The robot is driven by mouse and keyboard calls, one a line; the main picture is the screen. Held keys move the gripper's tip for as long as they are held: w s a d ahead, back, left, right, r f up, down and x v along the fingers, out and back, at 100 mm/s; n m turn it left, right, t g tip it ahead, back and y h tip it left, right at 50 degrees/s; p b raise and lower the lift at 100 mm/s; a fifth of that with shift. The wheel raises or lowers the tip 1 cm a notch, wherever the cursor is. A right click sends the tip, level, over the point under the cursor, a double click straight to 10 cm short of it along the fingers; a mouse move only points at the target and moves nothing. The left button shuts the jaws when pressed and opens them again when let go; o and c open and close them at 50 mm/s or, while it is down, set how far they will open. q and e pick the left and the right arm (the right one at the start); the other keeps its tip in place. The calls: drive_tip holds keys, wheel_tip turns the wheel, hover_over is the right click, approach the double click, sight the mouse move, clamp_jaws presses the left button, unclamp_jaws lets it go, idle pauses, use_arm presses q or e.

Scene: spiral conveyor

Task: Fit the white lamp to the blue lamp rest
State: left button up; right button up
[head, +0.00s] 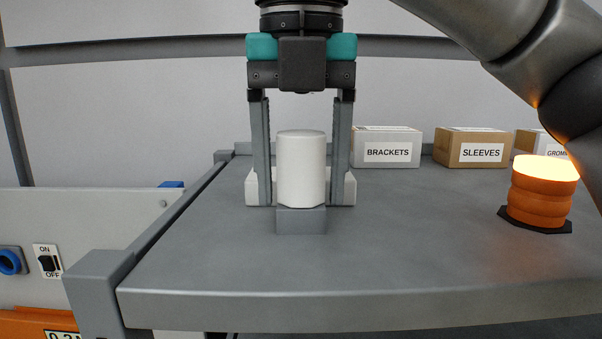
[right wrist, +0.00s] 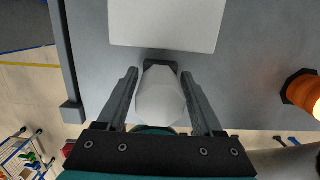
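The white lamp (head: 301,168) is a plain upright cylinder, standing on a small grey block (head: 301,222) near the table's front. It also shows from above in the right wrist view (right wrist: 161,98). My right gripper (head: 301,190) points down with its fingers open, one on each side of the lamp. A gap shows between each finger and the lamp, also in the right wrist view (right wrist: 160,100). A small blue piece (head: 171,184) shows beyond the table's left edge; I cannot tell whether it is the blue lamp rest. My left gripper is out of view.
A white block (head: 251,190) lies just behind the lamp. A glowing orange lamp (head: 540,195) stands on a dark base at the right. Boxes marked BRACKETS (head: 388,150) and SLEEVES (head: 472,152) stand at the back. The grey table (head: 420,240) is clear between them.

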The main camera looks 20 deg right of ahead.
drive_tip(key=c, duration=0.9)
drive_tip(key=o, duration=1.3)
drive_tip(key=shift+c, duration=0.2)
drive_tip(key=r, duration=0.7)
drive_tip(key=s+r, duration=0.1)
drive_tip(key=r, duration=0.2)
drive_tip(key=shift+s+a+r, duration=0.1)
drive_tip(key=shift+a+r, duration=0.05)
drive_tip(key=shift+a, duration=0.05)
drive_tip(key=shift+s+a+r, duration=0.1)
drive_tip(key=shift+s+r, duration=0.05)
drive_tip(key=shift+r, duration=1.4)
drive_tip(key=shift+s+r, duration=0.15)
drive_tip(key=shift+r, duration=0.7)
